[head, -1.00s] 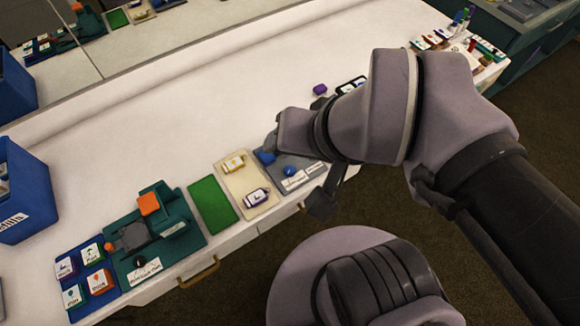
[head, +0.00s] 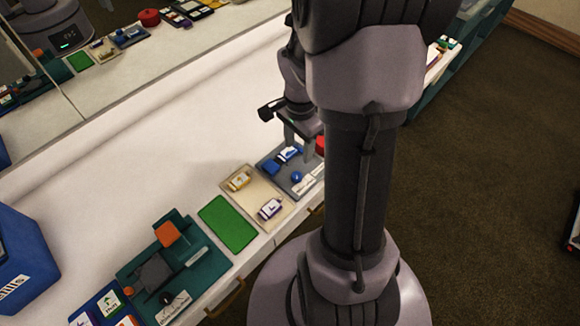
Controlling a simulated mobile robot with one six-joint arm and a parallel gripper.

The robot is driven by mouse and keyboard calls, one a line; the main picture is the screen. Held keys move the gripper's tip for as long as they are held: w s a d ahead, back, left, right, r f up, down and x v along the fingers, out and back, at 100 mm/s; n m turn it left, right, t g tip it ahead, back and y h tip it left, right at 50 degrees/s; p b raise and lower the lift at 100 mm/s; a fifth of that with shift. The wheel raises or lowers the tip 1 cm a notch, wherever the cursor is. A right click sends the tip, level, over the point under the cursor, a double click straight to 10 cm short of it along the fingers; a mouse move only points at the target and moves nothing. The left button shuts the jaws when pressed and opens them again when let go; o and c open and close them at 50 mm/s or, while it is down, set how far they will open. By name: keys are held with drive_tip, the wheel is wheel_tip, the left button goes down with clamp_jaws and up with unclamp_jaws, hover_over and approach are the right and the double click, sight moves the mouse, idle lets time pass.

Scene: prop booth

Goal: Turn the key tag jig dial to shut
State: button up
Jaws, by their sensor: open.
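A grey plate (head: 268,156) at the right part of the counter's front edge appears to be the key tag jig. It carries a blue block (head: 271,168), a white-and-blue tag (head: 289,154) and a round blue knob (head: 296,177), which looks like the dial. A white label (head: 308,182) lies beside the knob, too small to read. I cannot tell the knob's setting. My gripper (head: 299,150) is open and points down over the far right part of the plate, behind the knob. My arm hides part of that end.
A beige tray (head: 246,200) with two tags is left of the jig, then a green mat (head: 228,223) and a green press-like fixture (head: 205,266) with an orange block. A red round thing (head: 320,145) is close right of the gripper. The counter's middle is clear.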

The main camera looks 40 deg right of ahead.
sight(297, 175)
wheel_tip(297, 175, down, 12)
drive_tip(key=b, duration=0.4)
drive_tip(key=shift+a+f+b, duration=0.1)
drive_tip(key=shift+f+b, duration=0.1)
drive_tip(key=shift+b, duration=0.1)
clamp_jaws()
